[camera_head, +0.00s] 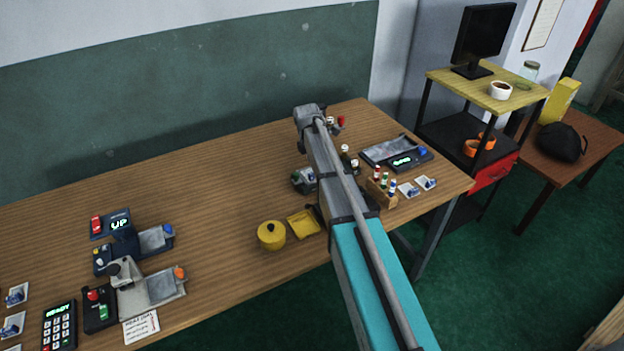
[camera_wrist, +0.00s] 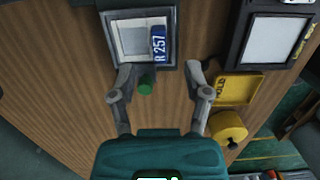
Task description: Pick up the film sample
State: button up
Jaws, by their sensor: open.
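My gripper (camera_wrist: 161,70) is open in the wrist view, one finger on each side of a gap over the wooden table. A short green cylinder (camera_wrist: 147,83) shows in this gap, nearer the left finger. Just beyond the fingertips is a square grey tray (camera_wrist: 106,25) with a pale inner plate. A blue piece marked "R 257" (camera_wrist: 159,44) stands at the tray's right side; it may be the film sample, but I cannot tell for sure. No contact between the fingers and the blue piece shows. In the head view my arm hides part of the table, and my fingers are not clear.
A yellow "HOLD" tray (camera_wrist: 237,90) and a yellow round pot (camera_wrist: 228,128) lie right of my gripper. A light box (camera_wrist: 270,40) stands at the upper right. In the head view, a small rack of vials (camera_head: 381,194) stands near my arm; the table's middle left is clear.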

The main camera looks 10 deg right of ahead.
dwell(0.4)
jog(key=shift+d+f+b, duration=0.1)
jog(key=shift+f+b, duration=2.5)
jog(key=shift+f, duration=0.05)
grip_shut()
